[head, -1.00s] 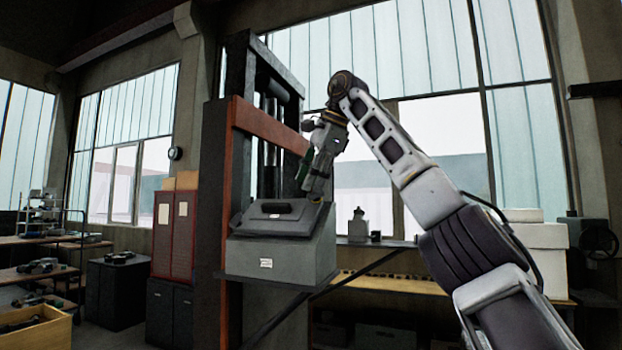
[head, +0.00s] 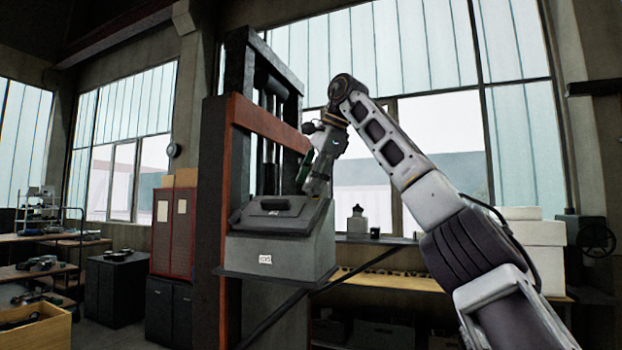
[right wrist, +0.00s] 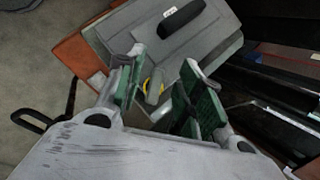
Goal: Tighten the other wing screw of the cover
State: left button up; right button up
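The grey cover (head: 283,213) with a dark handle lies on top of a grey box (head: 285,255) in the head view. It also shows in the right wrist view (right wrist: 165,48). My right gripper (head: 313,192) is at the cover's right end. In the right wrist view my right gripper's green-padded fingers (right wrist: 160,92) stand apart. A small grey wing screw (right wrist: 154,88) with a yellow ring shows in the gap between them. I cannot tell whether either finger touches it. The other wing screw cannot be made out. My left gripper is not in view.
A dark press-like frame (head: 265,120) with an orange beam (head: 268,122) stands right behind the box. Red cabinets (head: 173,232) stand farther left.

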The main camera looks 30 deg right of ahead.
jog(key=shift+w+d+f, duration=0.25)
jog(key=shift+d+f, duration=0.05)
jog(key=shift+f, duration=0.2)
jog(key=shift+w+d+f, duration=0.2)
jog(key=shift+d+f, duration=0.1)
jog(key=shift+f, duration=0.2)
jog(key=shift+c, duration=0.3)
jog(key=shift+s, duration=0.15)
jog(key=c, duration=0.7)
grip_shut()
jog(key=shift+f, duration=0.1)
